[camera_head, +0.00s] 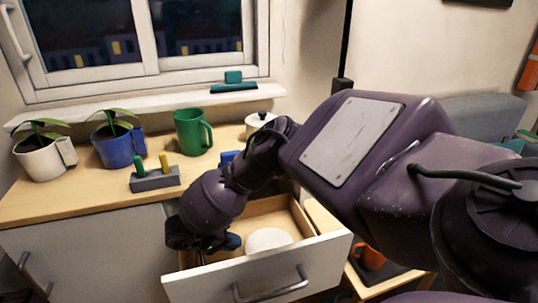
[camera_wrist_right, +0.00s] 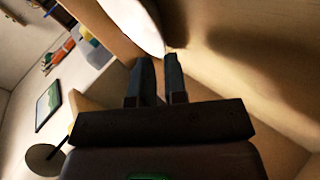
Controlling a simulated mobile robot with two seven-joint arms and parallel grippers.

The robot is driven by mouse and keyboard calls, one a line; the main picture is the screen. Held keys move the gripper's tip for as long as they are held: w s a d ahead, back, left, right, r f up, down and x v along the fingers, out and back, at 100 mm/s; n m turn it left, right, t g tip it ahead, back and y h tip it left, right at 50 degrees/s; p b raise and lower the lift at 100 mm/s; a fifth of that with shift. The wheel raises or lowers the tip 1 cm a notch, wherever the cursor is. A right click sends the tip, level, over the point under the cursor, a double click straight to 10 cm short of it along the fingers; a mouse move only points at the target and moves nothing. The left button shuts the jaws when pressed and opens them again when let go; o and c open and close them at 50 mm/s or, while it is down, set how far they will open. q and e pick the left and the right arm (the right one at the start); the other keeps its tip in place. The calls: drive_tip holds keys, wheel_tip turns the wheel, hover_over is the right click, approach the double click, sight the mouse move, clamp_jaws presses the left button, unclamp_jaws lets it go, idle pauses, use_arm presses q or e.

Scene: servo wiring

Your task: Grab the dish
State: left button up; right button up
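A white dish (camera_head: 268,240) lies in the open drawer (camera_head: 255,274). My right gripper (camera_head: 233,242) reaches down into the drawer at the dish's left side. In the right wrist view, its two dark fingers (camera_wrist_right: 159,62) stand with a narrow gap between them. The white edge of the dish (camera_wrist_right: 140,22) comes down to the fingertips. I cannot tell whether the fingers press on the rim or only stand beside it. My left gripper is not in view.
The wooden counter (camera_head: 90,203) above the drawer holds a white plant pot (camera_head: 42,160), a blue one (camera_head: 116,148), a green mug (camera_head: 190,132), a grey block with pegs (camera_head: 155,181) and a white lidded pot (camera_head: 258,122). The drawer front and walls enclose the dish.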

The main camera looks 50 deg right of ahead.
sight(247, 243)
drive_tip(key=shift+s+d+f, duration=0.15)
drive_tip(key=shift+d+f, duration=0.3)
drive_tip(key=shift+d, duration=0.05)
drive_tip(key=b+x, duration=0.1)
drive_tip(key=x, duration=0.2)
drive_tip(key=shift+d+f, duration=0.2)
drive_tip(key=shift+d, duration=0.05)
drive_tip(key=shift+d+f, duration=0.1)
drive_tip(key=shift+d, duration=0.2)
clamp_jaws()
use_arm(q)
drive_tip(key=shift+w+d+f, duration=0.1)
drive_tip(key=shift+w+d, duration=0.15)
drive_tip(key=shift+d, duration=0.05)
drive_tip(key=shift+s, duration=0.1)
